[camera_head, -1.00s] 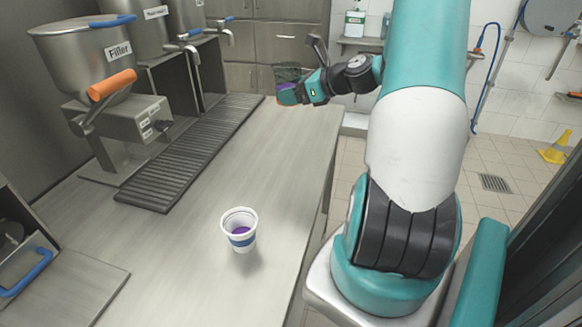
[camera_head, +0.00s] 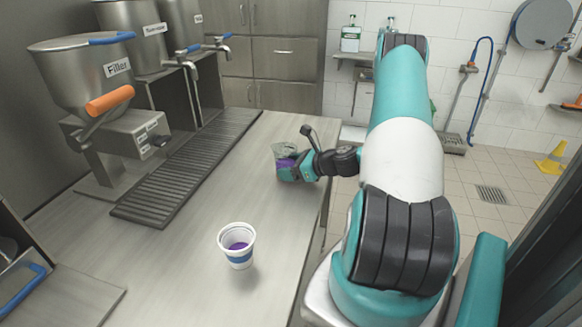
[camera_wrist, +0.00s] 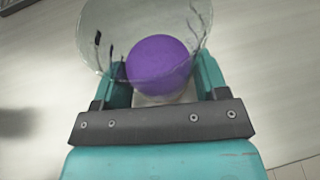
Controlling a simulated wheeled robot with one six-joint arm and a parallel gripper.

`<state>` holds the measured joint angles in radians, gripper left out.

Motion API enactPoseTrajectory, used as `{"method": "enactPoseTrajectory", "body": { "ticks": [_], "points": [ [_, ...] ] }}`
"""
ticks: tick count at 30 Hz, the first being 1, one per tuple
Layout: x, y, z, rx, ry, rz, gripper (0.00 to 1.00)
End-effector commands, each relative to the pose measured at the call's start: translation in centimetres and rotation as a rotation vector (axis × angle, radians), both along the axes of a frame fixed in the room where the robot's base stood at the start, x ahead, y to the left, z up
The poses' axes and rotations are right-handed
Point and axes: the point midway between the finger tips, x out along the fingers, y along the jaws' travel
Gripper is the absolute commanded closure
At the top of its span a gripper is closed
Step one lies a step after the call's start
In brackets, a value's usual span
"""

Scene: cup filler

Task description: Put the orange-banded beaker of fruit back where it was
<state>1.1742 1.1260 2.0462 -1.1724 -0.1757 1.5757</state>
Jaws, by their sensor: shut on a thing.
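The beaker (camera_head: 284,151) is a clear, wide-mouthed vessel with purple contents. It is in my gripper (camera_head: 287,170), over the far right part of the counter. In the wrist view the beaker (camera_wrist: 98,40) stands between the two teal fingers (camera_wrist: 160,92), with a round purple fruit piece (camera_wrist: 158,64) seen in it. The gripper is shut on it. No orange band can be made out; the fingers hide the lower part. I cannot tell whether its base touches the counter.
A white cup (camera_head: 237,247) with a blue band and purple contents stands on the near counter (camera_head: 180,265). The filler (camera_head: 85,75) with an orange handle and a dark drip grate (camera_head: 185,170) are at left. Counter around the beaker is clear.

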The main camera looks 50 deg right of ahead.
Motion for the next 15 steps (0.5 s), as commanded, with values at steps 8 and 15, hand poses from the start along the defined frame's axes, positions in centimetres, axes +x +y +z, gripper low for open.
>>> {"method": "enactPoseTrajectory", "body": {
  "ticks": [8, 15],
  "points": [
    [0.01, -0.02, -0.16, -0.001, -0.001, -0.001, 0.63],
    [0.0, -0.01, -0.41, -0.001, 0.0, -0.001, 0.08]
  ]
}}
